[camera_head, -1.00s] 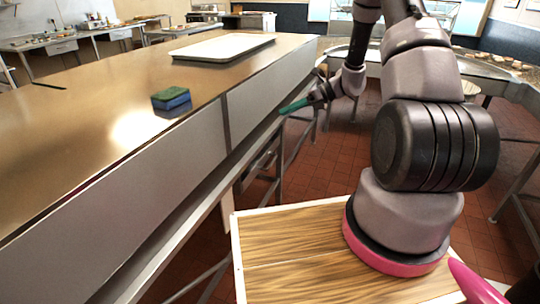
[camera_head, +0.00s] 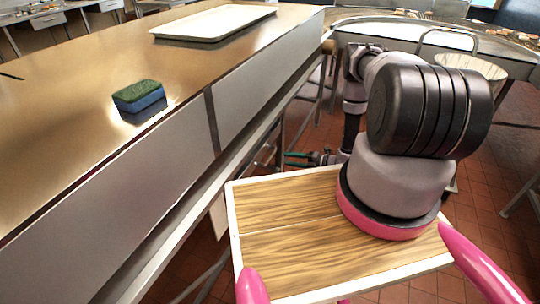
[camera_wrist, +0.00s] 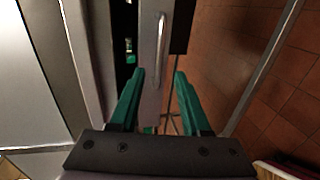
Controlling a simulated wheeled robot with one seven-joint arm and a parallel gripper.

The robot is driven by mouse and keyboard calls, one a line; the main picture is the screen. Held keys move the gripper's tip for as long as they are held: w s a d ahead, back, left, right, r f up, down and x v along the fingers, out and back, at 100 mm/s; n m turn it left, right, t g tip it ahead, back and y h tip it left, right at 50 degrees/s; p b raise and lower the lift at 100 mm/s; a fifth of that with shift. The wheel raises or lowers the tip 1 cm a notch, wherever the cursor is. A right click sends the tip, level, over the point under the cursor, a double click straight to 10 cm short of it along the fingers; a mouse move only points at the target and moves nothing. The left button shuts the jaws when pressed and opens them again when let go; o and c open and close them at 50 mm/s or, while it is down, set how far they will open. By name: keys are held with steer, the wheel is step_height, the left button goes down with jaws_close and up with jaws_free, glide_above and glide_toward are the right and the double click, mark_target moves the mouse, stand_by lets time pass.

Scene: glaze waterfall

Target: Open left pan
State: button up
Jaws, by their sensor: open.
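In the wrist view a light grey drawer front (camera_wrist: 148,88) with a thin metal bar handle (camera_wrist: 163,42) lies ahead; it appears to be the pan under the counter. My gripper (camera_wrist: 159,76) has two green fingers, spread apart and empty. In the picture the fingers lie on either side of the drawer front, with the handle mostly beyond their tips. I cannot tell how far away the handle is. In the head view my gripper (camera_head: 291,160) is low beside the counter's underside, pointing left. The drawer is largely hidden there.
The long counter (camera_head: 70,110) carries a green and blue sponge (camera_head: 139,96) and a pale tray (camera_head: 213,22). Metal table legs stand under its edge. A round-topped stool (camera_head: 463,66) stands at the right on the red tiled floor (camera_head: 485,200).

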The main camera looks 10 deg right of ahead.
mark_target(271, 155)
steer(key=x, duration=0.9)
steer(key=shift+w+a, duration=0.15)
steer(key=shift+a, duration=0.1)
jaws_close()
stand_by(1.0)
